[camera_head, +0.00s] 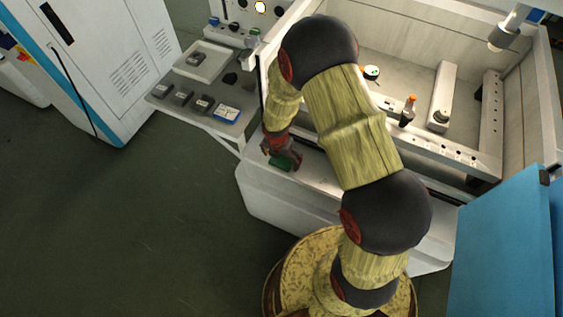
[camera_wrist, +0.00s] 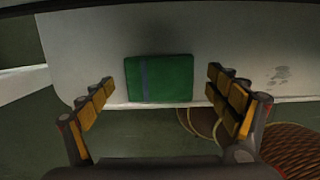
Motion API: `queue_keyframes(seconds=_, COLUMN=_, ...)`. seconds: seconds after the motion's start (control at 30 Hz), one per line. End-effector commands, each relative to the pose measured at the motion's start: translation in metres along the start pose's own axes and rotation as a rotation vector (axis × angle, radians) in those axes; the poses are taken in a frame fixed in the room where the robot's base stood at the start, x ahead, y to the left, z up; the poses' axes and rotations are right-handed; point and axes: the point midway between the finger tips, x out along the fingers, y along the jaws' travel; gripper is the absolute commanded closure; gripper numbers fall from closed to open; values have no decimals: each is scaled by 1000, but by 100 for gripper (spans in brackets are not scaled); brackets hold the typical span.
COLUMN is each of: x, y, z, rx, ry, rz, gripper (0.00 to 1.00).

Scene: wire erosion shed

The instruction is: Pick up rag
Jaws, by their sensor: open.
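The rag is likely the flat green folded piece (camera_wrist: 160,78) with a bluish stripe, lying on a white ledge in the wrist view, its near edge close to the ledge's edge. In the head view the green piece (camera_head: 281,163) shows partly, beside my gripper (camera_head: 284,150) on the machine's front ledge. In the wrist view my gripper (camera_wrist: 163,103) is open, with its yellow-padded fingers to the left and right of the green piece. Gaps show on both sides, and nothing is held. Whether the fingertips touch the ledge I cannot tell.
The white ledge (camera_wrist: 90,50) is bare around the green piece, except dark marks at right. In the head view a side shelf (camera_head: 163,92) holds several small blocks and a tray (camera_head: 203,58). The machine's open basin (camera_head: 405,70) lies behind my arm. A blue panel (camera_head: 500,250) stands at right.

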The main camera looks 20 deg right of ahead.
Motion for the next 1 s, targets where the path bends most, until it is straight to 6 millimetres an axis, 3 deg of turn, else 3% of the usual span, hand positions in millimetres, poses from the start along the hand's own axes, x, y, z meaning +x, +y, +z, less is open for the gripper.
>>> queue_keyframes(seconds=0.13, x=-2, y=0, z=1, rx=0, ry=-1, rz=1, gripper=11)
queue_keyframes(seconds=1.0, x=-2, y=1, z=0, rx=0, ry=-1, rz=1, gripper=57)
